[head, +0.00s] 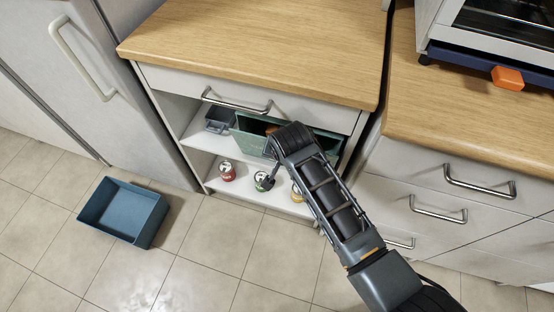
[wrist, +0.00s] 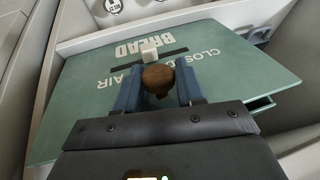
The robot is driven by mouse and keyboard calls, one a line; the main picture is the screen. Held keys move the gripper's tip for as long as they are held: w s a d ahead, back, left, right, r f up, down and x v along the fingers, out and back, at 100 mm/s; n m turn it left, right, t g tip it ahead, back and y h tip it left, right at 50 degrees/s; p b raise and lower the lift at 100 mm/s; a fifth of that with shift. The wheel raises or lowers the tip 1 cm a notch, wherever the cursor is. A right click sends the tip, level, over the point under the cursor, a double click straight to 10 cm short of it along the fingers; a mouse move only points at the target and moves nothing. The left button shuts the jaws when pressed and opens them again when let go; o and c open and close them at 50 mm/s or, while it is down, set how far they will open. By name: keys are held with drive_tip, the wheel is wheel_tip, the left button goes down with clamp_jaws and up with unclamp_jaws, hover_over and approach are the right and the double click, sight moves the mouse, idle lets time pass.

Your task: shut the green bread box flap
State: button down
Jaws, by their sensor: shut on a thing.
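The green bread box flap (wrist: 95,100) fills most of the wrist view, with pale lettering that reads BREAD upside down. It also shows in the head view (head: 247,140), on the cabinet's upper shelf, partly hidden by my arm. The flap looks tilted out; its exact angle is unclear. A round brown knob (wrist: 157,78) stands on the flap. My gripper (wrist: 159,86) is shut on this knob, with one blue finger on each side. In the head view the fingertips are hidden behind my wrist.
A small grey bin (head: 219,120) sits left of the bread box. Several cans, one of them red (head: 227,171), stand on the lower shelf. An open blue bin (head: 122,212) lies on the floor at left. The wooden worktop (head: 260,50) overhangs the shelves.

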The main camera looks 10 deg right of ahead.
drive_tip(key=shift+w+d+r, duration=0.2)
drive_tip(key=shift+w+d, duration=0.1)
drive_tip(key=shift+w, duration=0.15)
drive_tip(key=shift+w+d+r, duration=0.15)
drive_tip(key=shift+w+d, duration=0.1)
drive_tip(key=shift+w, duration=0.2)
drive_tip(key=c, duration=0.8)
unclamp_jaws()
drive_tip(key=shift+f, duration=0.1)
drive_tip(key=shift+s, duration=0.1)
drive_tip(key=shift+p+v, duration=0.6)
drive_tip(key=shift+v, duration=3.3)
